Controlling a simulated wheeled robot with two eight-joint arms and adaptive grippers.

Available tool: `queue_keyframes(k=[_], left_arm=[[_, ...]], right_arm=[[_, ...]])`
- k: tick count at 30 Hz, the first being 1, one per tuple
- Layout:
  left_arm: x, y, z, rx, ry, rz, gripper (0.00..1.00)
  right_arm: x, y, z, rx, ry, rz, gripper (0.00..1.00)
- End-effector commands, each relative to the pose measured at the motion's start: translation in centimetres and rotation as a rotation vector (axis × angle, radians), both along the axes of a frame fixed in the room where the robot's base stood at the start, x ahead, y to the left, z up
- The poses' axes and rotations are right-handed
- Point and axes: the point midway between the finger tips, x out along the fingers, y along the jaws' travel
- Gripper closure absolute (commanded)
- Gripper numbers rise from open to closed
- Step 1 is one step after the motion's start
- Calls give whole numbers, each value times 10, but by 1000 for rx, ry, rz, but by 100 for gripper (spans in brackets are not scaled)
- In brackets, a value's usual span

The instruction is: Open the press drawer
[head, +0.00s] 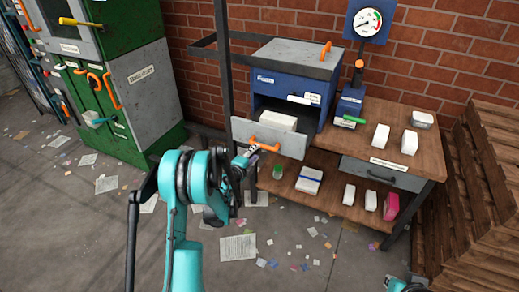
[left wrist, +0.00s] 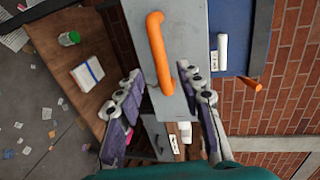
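The blue press (head: 290,88) stands on the wooden workbench. Its grey drawer front (head: 290,142) stands out from the press body, with a white block (head: 277,121) behind it. An orange handle (head: 262,145) is on the drawer front. My left gripper (head: 250,153) is at the handle's left end. In the left wrist view the orange handle (left wrist: 157,50) lies ahead, and the fingers of my left gripper (left wrist: 165,100) are spread apart, one on each side of the drawer front's edge. I cannot tell whether they touch it.
A green cabinet (head: 115,60) stands at the left. A dark post (head: 225,75) rises beside the press. The bench (head: 385,115) bears a gauge (head: 369,22) and white blocks; its lower shelf holds several items. Wooden pallets (head: 480,170) stand at right. Papers litter the floor.

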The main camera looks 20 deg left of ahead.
Motion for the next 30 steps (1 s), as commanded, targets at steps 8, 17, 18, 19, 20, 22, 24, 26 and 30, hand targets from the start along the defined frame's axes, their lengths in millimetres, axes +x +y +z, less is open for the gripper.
queue_keyframes(k=[8, 17, 18, 19, 20, 22, 24, 26, 30], left_arm=[[-39, 1, 8, 0, 0, 0, 63], [-44, 1, 9, 0, 0, 0, 63], [-44, 1, 9, 0, 0, 0, 63], [-44, 1, 9, 0, 0, 0, 63], [-44, 1, 9, 0, 0, 0, 63], [-44, 1, 9, 0, 0, 0, 63], [-44, 1, 9, 0, 0, 0, 63], [-43, 1, 12, -4, -4, 2, 63], [-42, -3, 49, -60, -63, 38, 63]], right_arm=[[0, 0, 0, 0, 0, 0, 100], [0, 0, 0, 0, 0, 0, 100], [0, 0, 0, 0, 0, 0, 100], [0, 0, 0, 0, 0, 0, 100], [0, 0, 0, 0, 0, 0, 100], [0, 0, 0, 0, 0, 0, 100], [0, 0, 0, 0, 0, 0, 100], [0, 0, 0, 0, 0, 0, 100], [0, 0, 0, 0, 0, 0, 100]])
